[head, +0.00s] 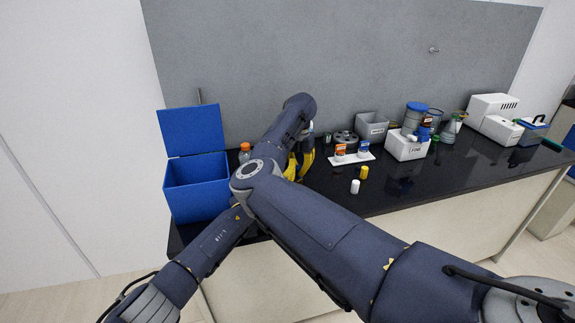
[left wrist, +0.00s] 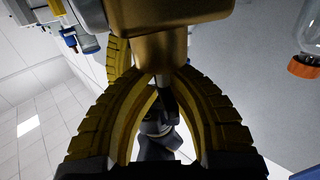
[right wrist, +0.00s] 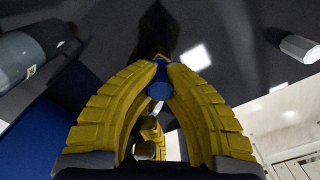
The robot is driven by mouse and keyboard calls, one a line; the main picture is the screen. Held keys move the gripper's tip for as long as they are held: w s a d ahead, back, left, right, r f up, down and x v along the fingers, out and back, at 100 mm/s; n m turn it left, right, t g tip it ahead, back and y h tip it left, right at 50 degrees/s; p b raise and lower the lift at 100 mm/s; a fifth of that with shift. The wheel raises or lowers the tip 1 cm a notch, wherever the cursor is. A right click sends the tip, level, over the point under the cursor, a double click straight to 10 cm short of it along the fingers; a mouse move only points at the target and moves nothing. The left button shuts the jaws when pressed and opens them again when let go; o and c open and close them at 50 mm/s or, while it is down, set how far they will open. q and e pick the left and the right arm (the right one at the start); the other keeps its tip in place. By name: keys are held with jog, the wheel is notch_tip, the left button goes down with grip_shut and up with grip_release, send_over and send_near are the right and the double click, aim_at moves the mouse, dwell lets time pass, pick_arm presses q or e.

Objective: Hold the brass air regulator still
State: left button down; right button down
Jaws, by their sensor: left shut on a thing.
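The brass air regulator (left wrist: 160,45) fills the top middle of the left wrist view. My left gripper (left wrist: 160,72) is shut on its narrower lower part, with one yellow finger on each side. In the right wrist view, the fingertips of my right gripper (right wrist: 161,67) are close together, and a small blue part (right wrist: 158,84) shows between them. I cannot tell whether they grip it. In the head view my arms hide the regulator; only some yellow fingers (head: 306,160) show beside them, and I cannot tell which gripper each belongs to.
An open blue bin (head: 195,185) stands at the left end of the black bench (head: 440,192), with an orange-capped bottle (head: 244,153) beside it. A white vial (head: 355,187) and a yellow vial (head: 364,172) stand near a small white tray (head: 350,159). The front right bench top is clear.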

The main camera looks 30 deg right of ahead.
jog(key=shift+r, duration=0.2)
jog(key=shift+r, duration=1.5)
jog(key=shift+r, duration=0.35)
jog(key=shift+r, duration=3.45)
pick_arm(q)
jog(key=c, duration=1.5)
grip_release()
jog(key=shift+o, duration=0.3)
